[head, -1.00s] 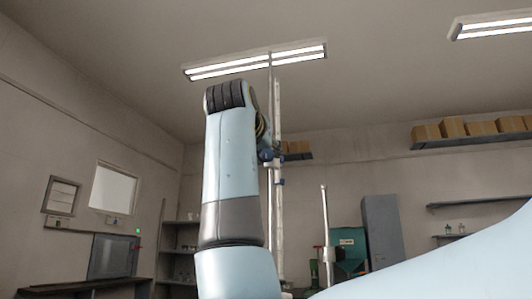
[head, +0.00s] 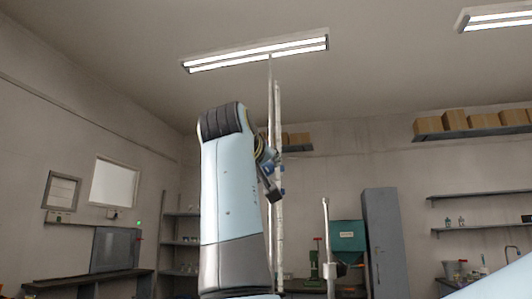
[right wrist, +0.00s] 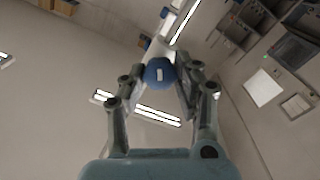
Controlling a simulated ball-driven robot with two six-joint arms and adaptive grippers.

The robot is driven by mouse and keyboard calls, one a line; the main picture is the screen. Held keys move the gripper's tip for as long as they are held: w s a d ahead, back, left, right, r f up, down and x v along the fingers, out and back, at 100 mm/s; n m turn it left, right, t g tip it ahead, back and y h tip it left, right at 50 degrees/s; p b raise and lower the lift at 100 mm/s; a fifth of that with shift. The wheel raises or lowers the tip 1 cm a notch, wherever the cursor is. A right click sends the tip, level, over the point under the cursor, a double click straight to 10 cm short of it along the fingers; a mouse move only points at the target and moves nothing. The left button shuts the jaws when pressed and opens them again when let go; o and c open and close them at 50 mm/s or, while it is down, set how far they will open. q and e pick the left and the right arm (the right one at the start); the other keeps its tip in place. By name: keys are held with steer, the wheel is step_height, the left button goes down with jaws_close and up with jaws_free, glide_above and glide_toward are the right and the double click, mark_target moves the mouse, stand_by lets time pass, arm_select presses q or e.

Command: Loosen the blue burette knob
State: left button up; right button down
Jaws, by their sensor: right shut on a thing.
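The tall thin burette (head: 279,215) stands upright just right of my right arm in the head view. The round blue knob (right wrist: 159,72), with a small white mark on its face, is between the two fingers of my right gripper (right wrist: 161,80) in the right wrist view. The fingers are shut on it from both sides. In the head view my right gripper (head: 272,188) shows small and dark beside the burette, partly hidden behind my arm. My left gripper is not in view.
A thin metal rod (head: 269,100) rises beside the burette. A shorter upright post (head: 327,235) stands to the right, with a green machine (head: 347,237) and a grey cabinet (head: 383,240) behind. Shelves line the walls. Space left of my arm is open.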

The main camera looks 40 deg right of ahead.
steer(key=n+p, duration=1)
steer(key=p, duration=0.3)
steer(key=shift+r+p, duration=0.1)
steer(key=shift+p, duration=0.2)
steer(key=shift+f+n+p, duration=0.25)
steer(key=shift+n+p, duration=0.75)
steer(key=shift+p, duration=0.05)
steer(key=shift+f, duration=0.1)
steer(key=c, duration=0.9)
jaws_free()
steer(key=shift+w+a, duration=0.1)
steer(key=shift+a, duration=0.05)
steer(key=shift+c, duration=0.2)
